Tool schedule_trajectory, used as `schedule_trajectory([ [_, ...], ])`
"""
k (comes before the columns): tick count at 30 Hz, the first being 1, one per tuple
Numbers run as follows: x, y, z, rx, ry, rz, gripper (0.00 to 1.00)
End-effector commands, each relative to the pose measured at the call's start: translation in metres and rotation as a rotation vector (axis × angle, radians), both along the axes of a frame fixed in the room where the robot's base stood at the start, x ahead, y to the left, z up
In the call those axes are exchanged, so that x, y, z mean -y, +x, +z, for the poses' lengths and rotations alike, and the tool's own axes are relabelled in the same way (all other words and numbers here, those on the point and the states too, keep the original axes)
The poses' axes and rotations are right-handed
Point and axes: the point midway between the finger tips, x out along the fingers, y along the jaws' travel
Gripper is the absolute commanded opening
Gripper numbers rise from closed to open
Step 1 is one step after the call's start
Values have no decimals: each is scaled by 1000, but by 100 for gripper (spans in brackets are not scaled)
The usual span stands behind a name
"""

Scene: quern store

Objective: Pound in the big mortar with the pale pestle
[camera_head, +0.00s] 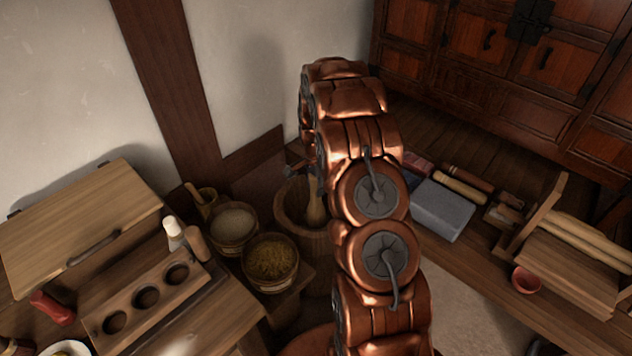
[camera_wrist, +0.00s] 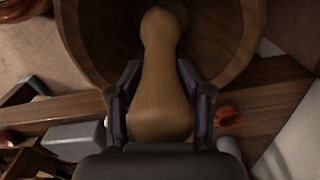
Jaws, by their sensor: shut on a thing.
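The big mortar (camera_head: 292,224) is a deep, round wooden tub, partly hidden behind my copper arm in the head view. Its rim and inside also fill the top of the wrist view (camera_wrist: 243,60). The pale pestle (camera_head: 316,207) is light wood and stands inside the mortar's mouth in the head view. In the wrist view the pestle (camera_wrist: 163,100) lies between the two fingers of my gripper (camera_wrist: 159,70), its rounded far end over the mortar's inside. My gripper is shut on the pestle. Whether the pestle touches the mortar's bottom is hidden.
Left of the mortar are a tub of pale grain (camera_head: 233,222), a tub of yellow grain (camera_head: 271,258) and a small mortar (camera_head: 205,198). A wooden rack with holes (camera_head: 146,297) stands further left. A grey block (camera_head: 442,209) and a red cup (camera_head: 525,280) are right.

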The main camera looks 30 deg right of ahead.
Motion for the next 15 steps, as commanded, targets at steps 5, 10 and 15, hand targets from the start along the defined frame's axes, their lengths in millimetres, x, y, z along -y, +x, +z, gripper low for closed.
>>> schedule_trajectory([
  [5,0,1,-2,2,-1,0,0],
  [10,0,1,-6,2,-1,0,0],
  [15,0,1,-6,2,-1,0,0],
])
